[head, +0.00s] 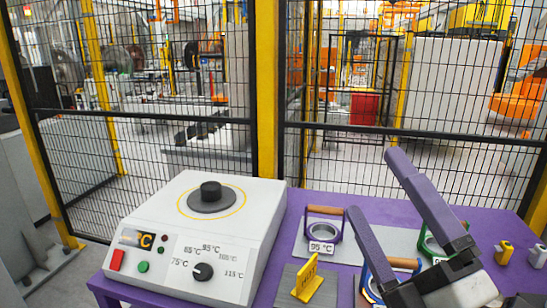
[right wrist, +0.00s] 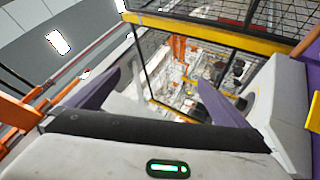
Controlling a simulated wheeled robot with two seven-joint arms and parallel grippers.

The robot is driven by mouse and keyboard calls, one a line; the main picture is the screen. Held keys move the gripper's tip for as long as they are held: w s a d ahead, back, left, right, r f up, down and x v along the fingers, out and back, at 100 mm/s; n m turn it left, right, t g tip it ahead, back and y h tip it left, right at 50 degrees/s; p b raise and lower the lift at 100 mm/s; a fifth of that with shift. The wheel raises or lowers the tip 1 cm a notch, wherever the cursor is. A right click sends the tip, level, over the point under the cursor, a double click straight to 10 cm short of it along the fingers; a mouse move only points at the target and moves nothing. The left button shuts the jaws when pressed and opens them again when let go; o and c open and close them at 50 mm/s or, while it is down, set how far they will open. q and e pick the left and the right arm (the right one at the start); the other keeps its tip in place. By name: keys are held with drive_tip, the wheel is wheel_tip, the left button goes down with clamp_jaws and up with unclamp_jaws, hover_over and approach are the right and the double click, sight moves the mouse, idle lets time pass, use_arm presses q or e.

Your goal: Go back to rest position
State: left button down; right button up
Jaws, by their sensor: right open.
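My right gripper (head: 372,183) comes in from the lower right of the head view. Its two purple fingers are spread apart with nothing between them, raised above the purple table (head: 300,205). In the right wrist view the fingers (right wrist: 157,80) are also apart and empty, with the fence and hall beyond. My left gripper is not in the head view. My right arm and gripper partly cover the green-ringed holder (head: 428,246) and the blue-ringed holder (head: 368,285).
A white heater (head: 160,215) with dial and buttons stands at left on the table. Small yellow (head: 504,252) and grey (head: 538,255) parts lie at right. A mesh fence (head: 150,118) stands behind.

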drive_tip(key=d+f+m+g+h, duration=0.3)
drive_tip(key=f+m, duration=0.2)
drive_tip(key=f, duration=0.3)
drive_tip(key=s+d+f+m+g+h, duration=0.1)
drive_tip(key=d+f+m+g+h, duration=0.2)
drive_tip(key=f+m, duration=0.35)
drive_tip(key=d+f+m+g+h, duration=0.3)
drive_tip(key=f, duration=0.7)
drive_tip(key=s+a+f+m+g+y, duration=0.1)
drive_tip(key=s+f+m+g, duration=0.7)
drive_tip(key=s+f, duration=1)
drive_tip(key=w+a+f+n+t+y, duration=0.2)
drive_tip(key=a+f, duration=0.3)
drive_tip(key=f, duration=0.6)
drive_tip(key=shift+w+t, duration=0.4)
drive_tip(key=shift+t, duration=0.2)
drive_tip(key=shift+a, duration=0.1)
idle(2.0)
